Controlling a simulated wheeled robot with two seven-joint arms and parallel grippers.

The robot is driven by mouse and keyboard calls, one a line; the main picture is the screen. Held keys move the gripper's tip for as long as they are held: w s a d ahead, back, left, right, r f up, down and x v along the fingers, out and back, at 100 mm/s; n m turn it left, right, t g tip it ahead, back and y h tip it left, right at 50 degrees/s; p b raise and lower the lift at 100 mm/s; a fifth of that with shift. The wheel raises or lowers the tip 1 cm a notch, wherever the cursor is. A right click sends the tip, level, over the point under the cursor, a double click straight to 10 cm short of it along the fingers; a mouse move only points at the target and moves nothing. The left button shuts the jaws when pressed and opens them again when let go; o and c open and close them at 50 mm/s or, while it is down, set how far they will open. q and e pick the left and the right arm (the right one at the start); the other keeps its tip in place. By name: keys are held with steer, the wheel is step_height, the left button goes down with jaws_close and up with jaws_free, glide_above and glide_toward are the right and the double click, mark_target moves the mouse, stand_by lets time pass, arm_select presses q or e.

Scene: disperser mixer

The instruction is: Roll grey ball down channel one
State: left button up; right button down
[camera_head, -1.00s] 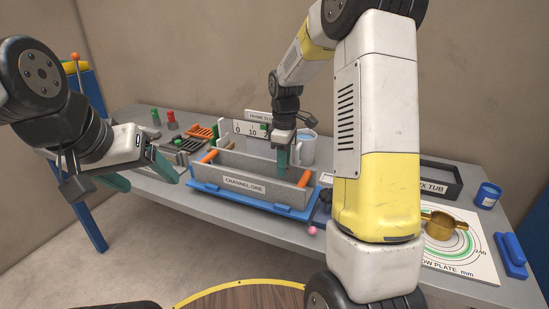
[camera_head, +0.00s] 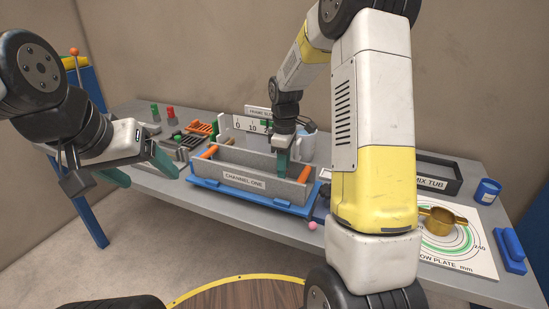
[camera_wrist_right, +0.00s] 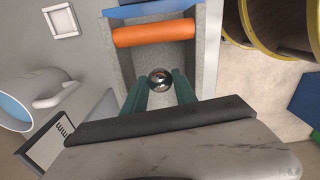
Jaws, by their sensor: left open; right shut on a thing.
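The channel labelled CHANNEL ONE (camera_head: 246,184) is a grey trough on a blue base (camera_head: 235,196), with orange rollers across its ends. One orange roller (camera_wrist_right: 155,33) shows in the right wrist view. My right gripper (camera_head: 282,172) reaches down into the trough near its right end. In the right wrist view its green fingers are shut on the shiny grey ball (camera_wrist_right: 160,79), held at their tips. The trough floor lies under the ball; I cannot tell whether they touch. In the head view the ball is hidden. My left gripper (camera_head: 144,171) is open and empty, left of the channel.
A white mug (camera_head: 307,142) stands behind the channel, close to my right gripper. A pink ball (camera_head: 312,226) is at the table's front edge. The mix tub (camera_head: 437,182), a brass cup (camera_head: 439,220) and a blue container (camera_head: 487,191) are at the right.

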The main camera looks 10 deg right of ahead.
steer(key=shift+f, duration=0.4)
steer(key=c, duration=0.9)
jaws_free()
steer(key=r, duration=0.8)
steer(key=shift+s+r, duration=0.2)
steer(key=s+a+r+m+t+y, duration=0.1)
steer(key=s+r+m+t, duration=0.2)
steer(key=s, duration=0.9)
steer(key=s+a+r+m+t+y, duration=0.1)
steer(key=s+r+m+t, duration=0.2)
steer(key=s+r+m, duration=0.5)
steer(key=s, duration=0.4)
steer(key=shift+r+m, duration=0.15)
steer(key=shift+m, duration=0.25)
